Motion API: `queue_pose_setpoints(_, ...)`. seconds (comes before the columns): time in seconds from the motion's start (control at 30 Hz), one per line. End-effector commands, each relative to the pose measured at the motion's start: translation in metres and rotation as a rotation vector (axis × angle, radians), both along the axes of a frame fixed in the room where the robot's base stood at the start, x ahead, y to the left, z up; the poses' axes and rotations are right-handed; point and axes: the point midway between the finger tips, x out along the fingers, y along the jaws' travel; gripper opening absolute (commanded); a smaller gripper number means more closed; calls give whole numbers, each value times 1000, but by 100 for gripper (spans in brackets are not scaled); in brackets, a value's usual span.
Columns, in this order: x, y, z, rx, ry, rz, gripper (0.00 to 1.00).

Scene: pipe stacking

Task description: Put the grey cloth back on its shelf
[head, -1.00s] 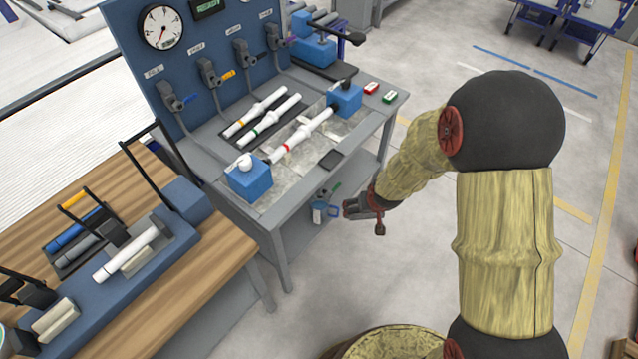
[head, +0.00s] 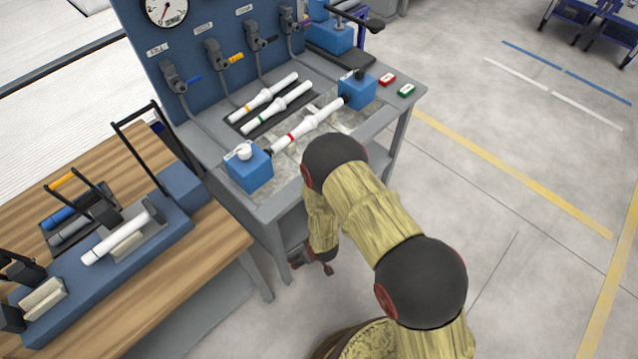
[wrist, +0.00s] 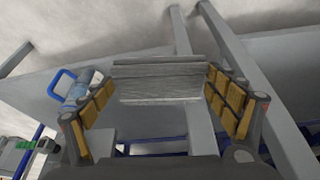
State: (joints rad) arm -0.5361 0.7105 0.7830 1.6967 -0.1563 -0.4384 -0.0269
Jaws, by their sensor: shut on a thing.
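The grey cloth (wrist: 160,85) is a flat, folded, layered piece between the two fingers of my gripper (wrist: 158,92) in the wrist view. The gripper is shut on it, with yellow-brown pads at both sides. In the head view my gripper (head: 318,264) is low beside the front of the grey bench, below its top. The cloth cannot be made out there. A wide grey surface (wrist: 45,98), perhaps the bench's lower shelf, lies behind the cloth in the wrist view. I cannot tell whether the cloth touches it.
Grey bars (wrist: 182,40) cross behind the cloth. The grey bench (head: 268,210) bears white pipes and blue blocks on top. A wooden table (head: 215,240) stands to its left. The floor at right is open.

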Motion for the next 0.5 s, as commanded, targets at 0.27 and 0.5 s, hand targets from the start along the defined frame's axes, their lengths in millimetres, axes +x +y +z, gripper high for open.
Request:
queue_pose_setpoints(0.27, -11, 47, -48, 4, 0, 132, 64)
queue_pose_setpoints(0.5, 15, 59, -66, 4, -3, 147, 64)
